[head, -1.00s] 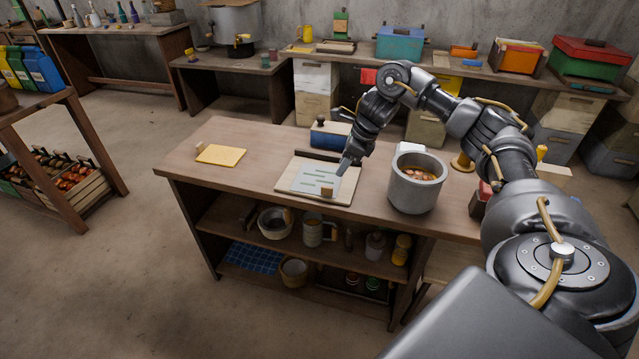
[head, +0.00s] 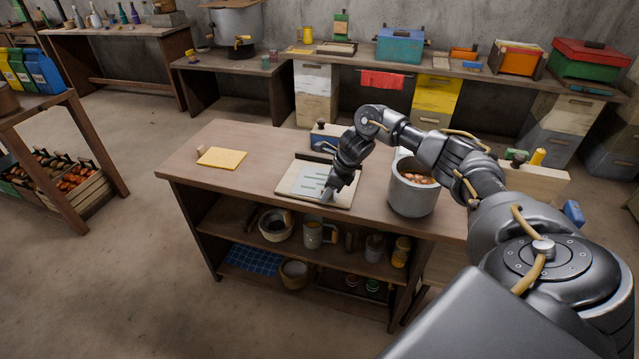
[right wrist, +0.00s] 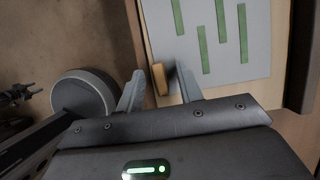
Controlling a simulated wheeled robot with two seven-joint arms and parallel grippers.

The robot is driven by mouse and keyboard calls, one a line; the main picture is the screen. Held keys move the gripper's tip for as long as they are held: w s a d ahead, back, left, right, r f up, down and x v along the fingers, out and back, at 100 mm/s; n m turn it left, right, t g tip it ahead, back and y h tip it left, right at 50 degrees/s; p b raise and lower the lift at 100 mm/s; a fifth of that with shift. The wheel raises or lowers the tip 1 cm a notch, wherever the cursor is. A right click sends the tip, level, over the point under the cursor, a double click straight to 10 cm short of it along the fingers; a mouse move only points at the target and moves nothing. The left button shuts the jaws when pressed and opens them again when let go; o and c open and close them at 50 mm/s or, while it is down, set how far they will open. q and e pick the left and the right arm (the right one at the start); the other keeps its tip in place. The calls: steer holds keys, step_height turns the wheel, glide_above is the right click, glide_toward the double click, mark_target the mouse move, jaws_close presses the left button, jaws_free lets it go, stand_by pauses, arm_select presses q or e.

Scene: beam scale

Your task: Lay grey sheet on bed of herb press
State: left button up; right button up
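The grey sheet (head: 309,180), with several green strips on it, lies flat on a pale wooden board (head: 284,188) that looks like the bed of the herb press. It also shows in the right wrist view (right wrist: 208,55). A small wooden block (right wrist: 160,78) is at the sheet's near edge. My right gripper (head: 328,196) is low over the front of the board and hides the block in the head view. In the right wrist view the right gripper (right wrist: 159,84) is open, its fingers on either side of the block. My left gripper is not in view.
A grey pot (head: 413,194) with round contents stands close to the right of my right gripper. A yellow sheet (head: 222,158) lies at the bench's left. A blue block (head: 325,142) with a knob stands behind the board. The bench between yellow sheet and board is clear.

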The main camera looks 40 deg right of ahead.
steer(key=shift+f, duration=0.15)
jaws_close()
stand_by(0.4)
